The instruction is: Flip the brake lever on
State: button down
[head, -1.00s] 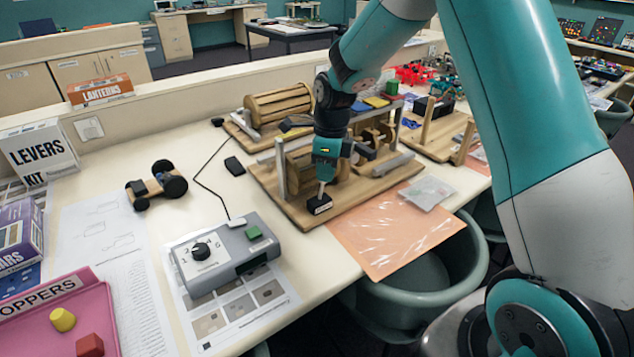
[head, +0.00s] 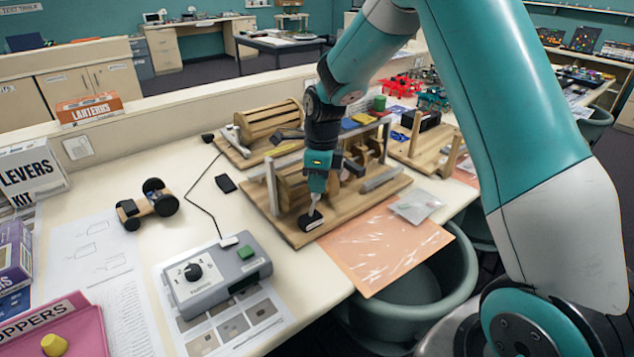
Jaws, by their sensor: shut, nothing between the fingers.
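The wooden machine model (head: 347,210) stands on a flat wooden board on the bench, with a slatted drum, posts and grey rails. My gripper (head: 315,204) points down over the board's front left corner, its narrow pale fingers shut and empty. A small black block (head: 310,221) with a pale mark is right at the fingertips; I cannot tell whether it is touched or is part of the brake lever. No clear lever handle shows apart from it, and my gripper and arm hide part of the model behind.
A grey control box (head: 215,280) with a dial and green button stands front left. A wheeled wooden cart (head: 147,205) and a black phone-like slab (head: 225,183) lie behind it. An orange sheet (head: 375,250) covers the bench's front edge above a grey-green tub (head: 455,270).

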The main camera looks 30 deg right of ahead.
notch_tip(320, 180, up, 12)
jog(key=s, duration=0.2)
jog(key=shift+s+r, duration=0.2)
jog(key=shift+s, duration=0.05)
jog(key=shift+d, duration=0.1)
dwell(0.5)
